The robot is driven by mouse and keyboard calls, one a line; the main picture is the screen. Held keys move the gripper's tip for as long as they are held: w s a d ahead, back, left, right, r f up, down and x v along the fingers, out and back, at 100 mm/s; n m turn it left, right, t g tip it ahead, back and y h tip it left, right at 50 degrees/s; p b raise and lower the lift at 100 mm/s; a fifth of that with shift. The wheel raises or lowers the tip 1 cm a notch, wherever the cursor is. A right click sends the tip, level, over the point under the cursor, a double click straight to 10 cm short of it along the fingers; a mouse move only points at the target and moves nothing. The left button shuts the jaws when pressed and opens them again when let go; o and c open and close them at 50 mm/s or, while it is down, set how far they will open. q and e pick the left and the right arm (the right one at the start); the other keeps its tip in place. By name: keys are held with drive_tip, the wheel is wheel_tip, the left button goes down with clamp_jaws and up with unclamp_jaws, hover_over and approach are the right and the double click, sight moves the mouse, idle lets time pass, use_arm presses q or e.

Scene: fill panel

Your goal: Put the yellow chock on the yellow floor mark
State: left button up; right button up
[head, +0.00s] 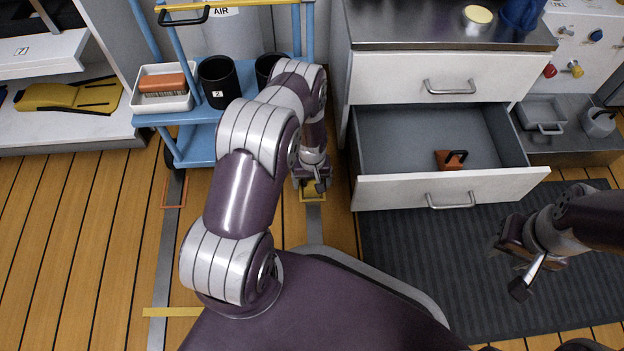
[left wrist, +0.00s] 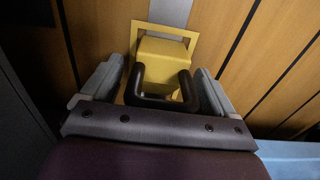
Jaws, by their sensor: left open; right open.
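In the left wrist view the yellow chock (left wrist: 162,58), a block with a dark U-shaped handle (left wrist: 160,100), is on the floor within the yellow outline of the floor mark (left wrist: 170,28). The handle is between the two spread fingers of my left gripper (left wrist: 158,85), which is open. In the head view my left gripper (head: 313,182) is low over the yellow floor mark (head: 313,197) and hides most of the chock. My right gripper (head: 520,262) is open and empty above the dark mat at the right.
An open drawer (head: 452,190) beside the left gripper holds an orange block (head: 447,160) with a black handle. A blue cart (head: 195,130) with cups and a white bin stands to the left. An orange floor outline (head: 173,192) lies by the cart. A dark mat (head: 440,270) covers the right floor.

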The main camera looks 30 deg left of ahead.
sight(312, 181)
use_arm(q)
wheel_tip(312, 181, up, 12)
drive_tip(key=p, duration=0.8)
drive_tip(key=shift+r, duration=0.2)
